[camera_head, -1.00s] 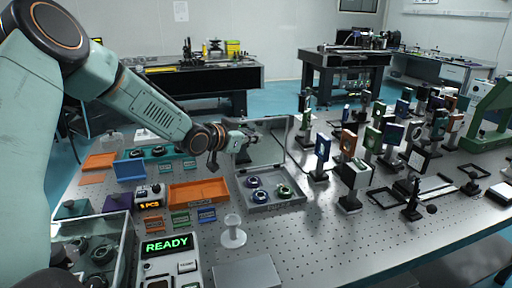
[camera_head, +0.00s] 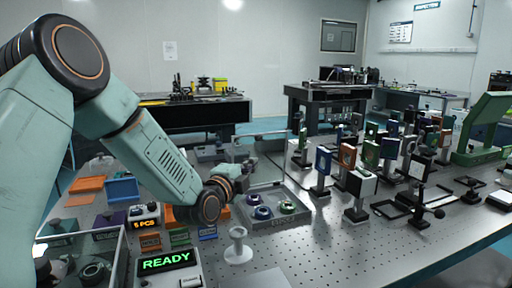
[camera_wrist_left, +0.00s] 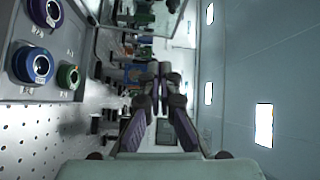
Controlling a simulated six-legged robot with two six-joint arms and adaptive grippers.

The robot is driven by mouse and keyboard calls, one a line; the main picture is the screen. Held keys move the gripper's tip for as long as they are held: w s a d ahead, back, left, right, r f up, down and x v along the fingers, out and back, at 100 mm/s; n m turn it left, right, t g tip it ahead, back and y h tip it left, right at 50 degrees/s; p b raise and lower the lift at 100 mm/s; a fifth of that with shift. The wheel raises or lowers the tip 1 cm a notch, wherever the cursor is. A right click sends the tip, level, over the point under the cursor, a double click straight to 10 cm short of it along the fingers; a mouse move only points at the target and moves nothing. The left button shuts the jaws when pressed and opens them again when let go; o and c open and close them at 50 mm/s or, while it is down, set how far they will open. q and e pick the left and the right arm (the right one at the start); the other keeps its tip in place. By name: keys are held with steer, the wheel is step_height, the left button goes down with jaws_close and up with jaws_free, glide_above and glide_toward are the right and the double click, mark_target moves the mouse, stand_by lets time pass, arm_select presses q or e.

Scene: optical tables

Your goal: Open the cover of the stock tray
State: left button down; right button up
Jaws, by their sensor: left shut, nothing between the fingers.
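The stock tray (camera_head: 290,221) is a shallow grey tray holding three ringed optics, two blue-purple and one green. Its clear cover (camera_head: 268,150) stands raised, about upright, along the tray's back edge. The tray also shows at the upper left of the left wrist view (camera_wrist_left: 22,91). My left gripper (camera_head: 249,165) is at the left side of the tray, level with the cover. Whether it touches the cover I cannot tell. In the left wrist view its fingertips (camera_wrist_left: 160,72) are together with nothing between them. My right gripper is not in view.
A white spool-shaped stand (camera_head: 238,247) is in front of the tray. A READY display (camera_head: 166,262) and a clear-walled box (camera_head: 112,250) are at the front left. Several mounted optics (camera_head: 359,183) crowd the right. Bare perforated tabletop (camera_head: 335,250) lies at the front right.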

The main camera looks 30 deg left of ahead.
arm_select(q)
steer(key=m, duration=0.1)
steer(key=m+b, duration=0.1)
steer(key=b, duration=0.1)
glide_toward(265, 141)
steer(key=w+d, duration=0.3)
steer(key=shift+w+a, duration=1.1)
steer(key=shift+w, duration=0.05)
steer(key=shift+w+a+r, duration=0.1)
steer(key=shift+w+a, duration=0.15)
steer(key=shift+a, duration=0.15)
